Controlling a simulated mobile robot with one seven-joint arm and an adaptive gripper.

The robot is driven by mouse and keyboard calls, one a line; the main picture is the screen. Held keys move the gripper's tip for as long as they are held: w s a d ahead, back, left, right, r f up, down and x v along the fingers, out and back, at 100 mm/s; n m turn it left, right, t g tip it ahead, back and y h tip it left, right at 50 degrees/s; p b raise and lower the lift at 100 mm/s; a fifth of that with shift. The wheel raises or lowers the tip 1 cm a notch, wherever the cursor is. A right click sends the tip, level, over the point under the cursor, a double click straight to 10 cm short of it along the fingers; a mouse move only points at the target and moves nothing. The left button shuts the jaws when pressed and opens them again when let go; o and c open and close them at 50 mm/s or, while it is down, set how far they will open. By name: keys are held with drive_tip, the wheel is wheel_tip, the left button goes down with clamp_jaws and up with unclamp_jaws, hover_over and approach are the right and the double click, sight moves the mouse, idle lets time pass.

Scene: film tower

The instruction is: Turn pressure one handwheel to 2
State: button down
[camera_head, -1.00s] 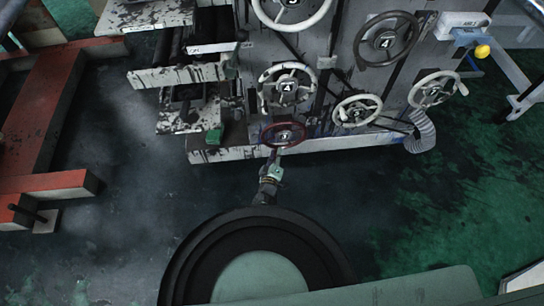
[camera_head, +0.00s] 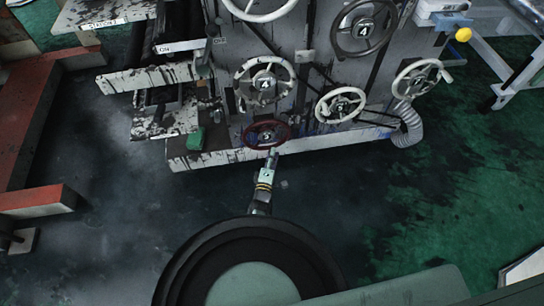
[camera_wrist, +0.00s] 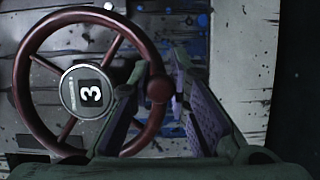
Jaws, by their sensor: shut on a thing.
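A dark red handwheel (camera_head: 267,134) sits low on the front of the machine, the lowest wheel there. In the wrist view the red handwheel (camera_wrist: 88,92) fills the left half, with a round grey hub plate that reads 3, turned on its side. My gripper (camera_wrist: 160,68) has one finger on each side of the wheel's right edge, shut on a rounded red part at the rim. In the head view my gripper (camera_head: 272,156) reaches the near side of the wheel; its fingertips are small there. No label naming pressure one is readable.
A pale wheel (camera_head: 265,86) marked 4 is just above, another pale wheel (camera_head: 341,105) is to the right, and a dark wheel (camera_head: 364,28) is higher. A ribbed hose (camera_head: 407,125) hangs at the right. A red beam (camera_head: 38,200) lies at the left. Floor before the machine is clear.

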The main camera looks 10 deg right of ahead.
drive_tip(key=shift+d, duration=0.1)
drive_tip(key=c, duration=1.5)
unclamp_jaws()
